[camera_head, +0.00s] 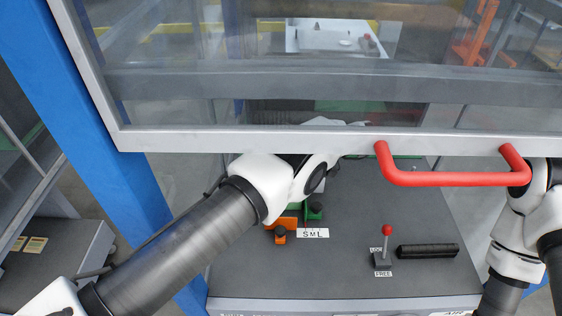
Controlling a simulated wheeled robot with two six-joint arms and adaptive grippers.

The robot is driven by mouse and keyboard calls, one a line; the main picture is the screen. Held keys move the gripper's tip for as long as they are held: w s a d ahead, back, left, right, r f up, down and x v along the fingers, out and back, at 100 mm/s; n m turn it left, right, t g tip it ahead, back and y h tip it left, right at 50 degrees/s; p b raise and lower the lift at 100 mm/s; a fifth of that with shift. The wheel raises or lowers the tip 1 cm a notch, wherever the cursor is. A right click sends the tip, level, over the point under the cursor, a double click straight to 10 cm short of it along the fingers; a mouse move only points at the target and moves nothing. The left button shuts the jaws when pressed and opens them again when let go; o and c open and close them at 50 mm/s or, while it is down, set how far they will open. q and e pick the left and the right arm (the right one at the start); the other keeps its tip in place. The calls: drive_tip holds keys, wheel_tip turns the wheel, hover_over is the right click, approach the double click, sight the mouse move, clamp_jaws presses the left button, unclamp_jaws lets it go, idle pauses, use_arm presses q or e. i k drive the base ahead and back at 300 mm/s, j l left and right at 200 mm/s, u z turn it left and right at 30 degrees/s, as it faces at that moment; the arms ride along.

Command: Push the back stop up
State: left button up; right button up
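I cannot make out a part that is clearly the back stop; the area behind the lower door frame is partly covered. My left arm reaches from the lower left over the grey machine table (345,205) and passes behind the frame of the glass door (250,140). Its gripper is hidden there. A white piece of an arm shows faintly through the glass. My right arm stands at the right edge, by the right end of the red door handle (450,179). Its gripper is hidden too.
On the table are an orange block with a knob (280,234), a green knob (314,211), an S M L label (313,233), a red-tipped lever (386,243) with a FREE label, and a black ribbed bar (428,251). A blue post (110,150) stands left.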

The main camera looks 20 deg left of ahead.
sight(280, 226)
drive_tip(key=k, duration=1.45)
